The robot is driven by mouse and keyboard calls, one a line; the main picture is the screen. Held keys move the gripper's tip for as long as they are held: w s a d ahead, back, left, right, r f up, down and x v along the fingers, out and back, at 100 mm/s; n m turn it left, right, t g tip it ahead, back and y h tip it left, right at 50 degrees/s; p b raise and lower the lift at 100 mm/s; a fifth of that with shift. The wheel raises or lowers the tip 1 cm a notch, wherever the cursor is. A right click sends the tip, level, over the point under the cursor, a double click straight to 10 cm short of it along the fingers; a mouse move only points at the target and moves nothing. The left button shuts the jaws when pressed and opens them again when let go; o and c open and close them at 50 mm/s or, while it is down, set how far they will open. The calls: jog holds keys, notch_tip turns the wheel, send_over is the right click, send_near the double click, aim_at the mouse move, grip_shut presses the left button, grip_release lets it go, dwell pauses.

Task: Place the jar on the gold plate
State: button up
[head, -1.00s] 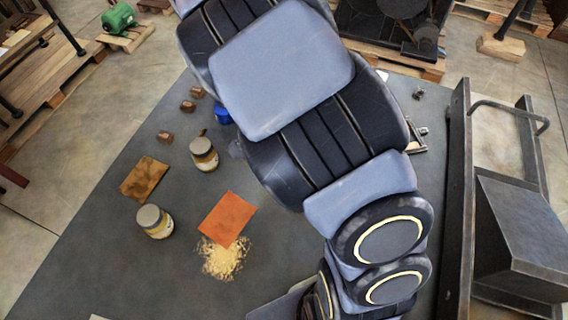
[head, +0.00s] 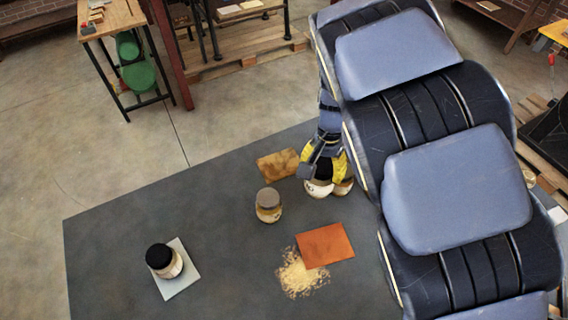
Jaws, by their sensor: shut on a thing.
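The gold plate (head: 278,164) is a flat, worn brownish-gold square on the dark grey table. My gripper (head: 326,168), with yellow-marked fingers, is just right of it, pointing down. It is shut on a pale jar (head: 317,188). The fingers hide much of this jar, and a second pale rounded part shows beside it; I cannot tell whether that belongs to the same jar. I cannot tell whether the jar touches the table. Another jar (head: 268,206) with a grey lid stands in front of the gold plate, apart from it. The gold plate looks bare.
An orange plate (head: 325,245) lies beside a pile of pale shavings (head: 298,277). A black-lidded jar (head: 164,261) stands on a light grey plate (head: 181,287) at the front left. The left of the table (head: 120,225) is mostly clear. My arm hides the right side.

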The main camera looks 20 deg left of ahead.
jog(key=a+n, duration=0.4)
jog(key=a, duration=0.2)
send_over(280, 164)
jog(key=shift+d+f, duration=0.1)
jog(key=shift+f, duration=5.85)
jog(key=shift+f, duration=0.15)
jog(key=o, duration=1.1)
